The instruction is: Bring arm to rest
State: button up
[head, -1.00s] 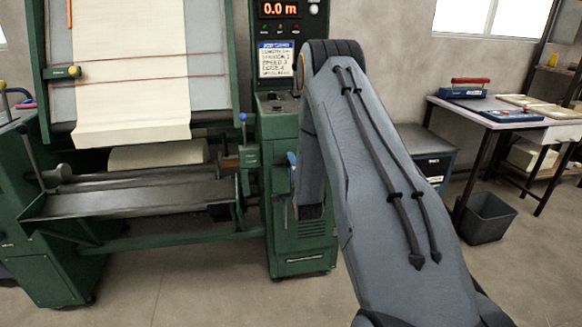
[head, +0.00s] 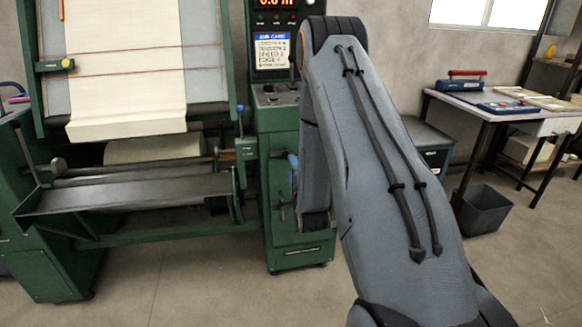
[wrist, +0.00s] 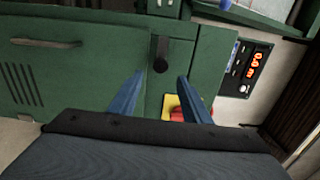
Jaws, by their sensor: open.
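My arm is raised and folded in the head view, in front of the green machine's control column. My gripper shows in the wrist view (wrist: 165,95) as two blue fingers spread apart with nothing between them. Beyond the fingers are the green machine panel (wrist: 90,70), a black knob (wrist: 160,55) and a red button on a yellow plate (wrist: 175,112). The gripper appears apart from the panel, but the gap is hard to judge. In the head view the gripper is mostly hidden behind my arm.
The green machine (head: 290,150) holds cream cloth (head: 125,70) hanging over a metal tray (head: 130,200). At right stand a work table (head: 500,105) with a red-handled tool (head: 466,80) and a dark bin (head: 483,210). The floor (head: 210,280) in front is clear.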

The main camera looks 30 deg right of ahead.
dwell(0.4)
jog(key=s+a+r+n+g+y+p, duration=0.2)
jog(key=s+a+r+n+g+y, duration=0.2)
jog(key=s+a+n+g, duration=0.65)
jog(key=s+a+r+n+g, duration=0.2)
jog(key=s+a+n, duration=0.1)
jog(key=s, duration=0.5)
jog(key=s+a+r+n+g+p, duration=0.1)
jog(key=s+a+n, duration=0.3)
jog(key=s, duration=0.5)
jog(key=s+a+r+n+g+y+p, duration=0.1)
jog(key=s+a+n+g, duration=0.3)
jog(key=s, duration=0.5)
jog(key=shift+r, duration=0.85)
jog(key=shift+c, duration=0.2)
